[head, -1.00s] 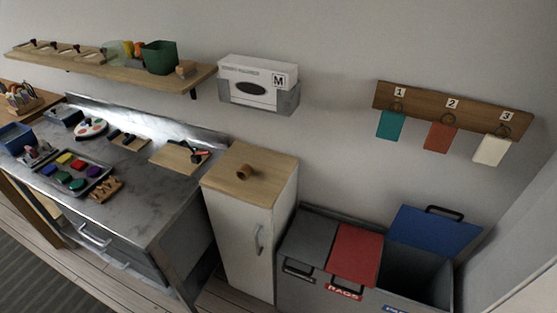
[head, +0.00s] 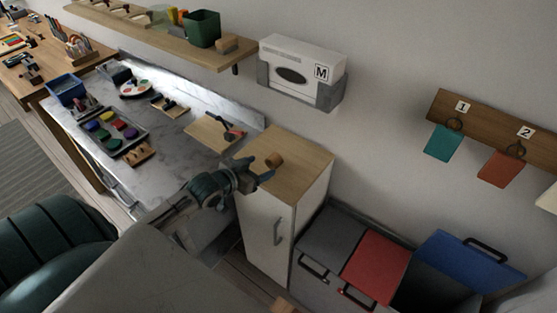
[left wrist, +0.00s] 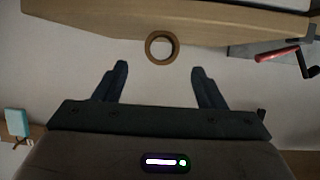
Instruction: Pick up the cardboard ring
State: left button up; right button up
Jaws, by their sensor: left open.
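The cardboard ring (head: 274,160) is a small brown tube lying on the wooden top (head: 306,158) of the white cabinet (head: 262,222). My left gripper (head: 258,174) is at the front-left edge of that top, close to the ring, with its fingers pointing toward it. In the left wrist view the ring (left wrist: 161,47) shows end-on as a round hoop, just beyond the open fingertips (left wrist: 160,70) and centred between them. Nothing is between the fingers. I cannot tell whether a finger touches the ring. My right gripper is not in view.
The marble counter (head: 170,170) with a paint tray (head: 112,133) and a cutting board (head: 210,132) is left of the cabinet. Bins with a red lid (head: 377,270) stand at the right. A white box (head: 303,70) hangs on the wall above. The cabinet top is otherwise clear.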

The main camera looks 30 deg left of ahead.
aim_at(274, 161)
pick_arm(q)
jog(key=shift+x, duration=1.2)
jog(key=shift+w+f, duration=0.15)
jog(key=shift+w, duration=0.45)
jog(key=p+x, duration=0.1)
jog(key=x, duration=0.3)
jog(key=shift+f, duration=0.15)
jog(key=shift+w+f, duration=0.15)
jog(key=shift+w, duration=0.05)
jog(key=shift+s, duration=0.1)
jog(key=shift+c, duration=1.3)
jog(key=c, duration=0.8)
jog(key=shift+o, duration=0.2)
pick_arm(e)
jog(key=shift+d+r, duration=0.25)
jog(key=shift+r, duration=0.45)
